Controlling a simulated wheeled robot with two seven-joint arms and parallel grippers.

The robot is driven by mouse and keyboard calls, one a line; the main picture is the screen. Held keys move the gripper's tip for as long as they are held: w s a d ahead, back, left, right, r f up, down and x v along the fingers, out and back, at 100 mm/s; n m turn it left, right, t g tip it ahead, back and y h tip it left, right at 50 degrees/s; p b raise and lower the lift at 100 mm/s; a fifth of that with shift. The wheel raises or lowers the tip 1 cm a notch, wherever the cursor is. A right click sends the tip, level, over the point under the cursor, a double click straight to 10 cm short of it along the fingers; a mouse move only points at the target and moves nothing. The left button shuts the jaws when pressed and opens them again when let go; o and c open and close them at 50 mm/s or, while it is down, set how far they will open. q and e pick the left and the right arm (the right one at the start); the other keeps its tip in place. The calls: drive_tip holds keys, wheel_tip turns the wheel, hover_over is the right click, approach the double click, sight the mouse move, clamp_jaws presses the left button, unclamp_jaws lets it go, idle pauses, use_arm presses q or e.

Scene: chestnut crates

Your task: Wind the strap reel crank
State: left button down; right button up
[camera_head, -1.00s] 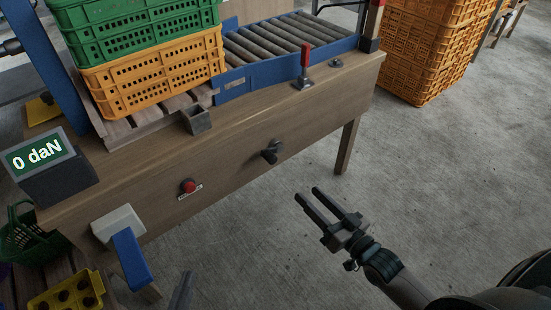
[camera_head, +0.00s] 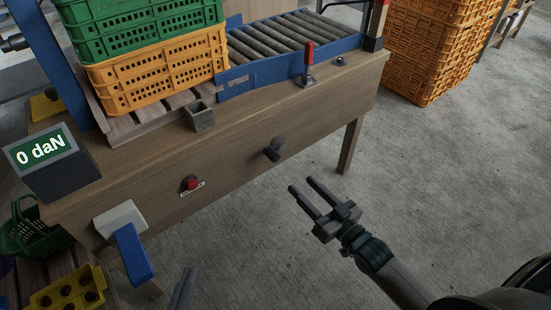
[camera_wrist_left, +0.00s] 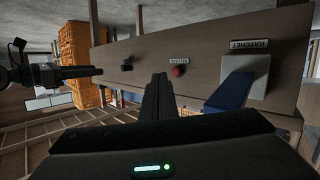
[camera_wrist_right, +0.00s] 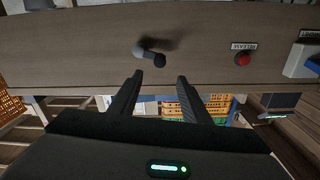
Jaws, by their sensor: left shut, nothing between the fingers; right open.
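The dark crank (camera_head: 273,150) with a short knob sticks out of the wooden bench's front face. It also shows in the right wrist view (camera_wrist_right: 150,54) and the left wrist view (camera_wrist_left: 126,67). My right gripper (camera_head: 306,186) is open and empty, to the right of and below the crank in the head view, apart from it. In the right wrist view the crank lies just beyond the fingertips, above the left finger. My left gripper (camera_head: 190,271) is shut and empty at the bottom edge of the head view; its closed fingers show in the left wrist view (camera_wrist_left: 158,95).
The bench front has a red release button (camera_head: 190,183) and a blue ratchet lever (camera_head: 133,254) on a pale block. A display (camera_head: 45,155) reads 0 daN. A green crate (camera_head: 140,30) sits on an orange crate (camera_head: 160,75) on top.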

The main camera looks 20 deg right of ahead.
sight(276, 159)
drive_tip(key=b+x, duration=0.1)
drive_tip(key=x, duration=1.1)
drive_tip(key=shift+w+b, duration=0.15)
drive_tip(key=shift+b, duration=0.15)
use_arm(q)
wheel_tip(276, 159, up, 7)
drive_tip(key=d+t+h, duration=0.1)
drive_tip(key=t, duration=0.3)
drive_tip(key=shift+d+f+h, duration=0.15)
drive_tip(key=shift+d+h, duration=0.1)
drive_tip(key=shift+h, duration=0.05)
use_arm(e)
drive_tip(key=shift+x, duration=0.95)
clamp_jaws()
